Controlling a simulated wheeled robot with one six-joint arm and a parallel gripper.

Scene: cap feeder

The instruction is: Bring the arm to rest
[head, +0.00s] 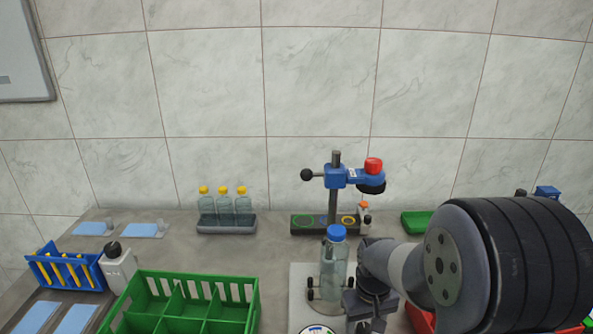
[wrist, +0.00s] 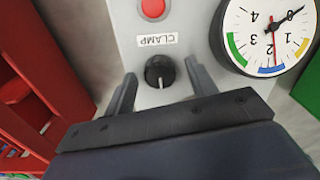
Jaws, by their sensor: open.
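My gripper (wrist: 160,72) is open in the wrist view, with one finger on each side of a black knob (wrist: 160,71) below a label reading CLAMP. Nothing else shows between the fingers, and I cannot tell whether they touch the knob. In the head view my gripper (head: 362,308) is low at the front, just right of a clear bottle with a blue cap (head: 336,233). The bottle stands upright between black clamp pads on a pale plate (head: 299,285). My arm hides part of the bench at right.
A round gauge (wrist: 268,35) and a red button (wrist: 152,8) are near the knob. A green divided crate (head: 253,290), a blue rack (head: 45,272) and a white bottle (head: 118,268) stand at left. A blue-headed stand (head: 336,190) and capped bottles (head: 226,209) are behind.

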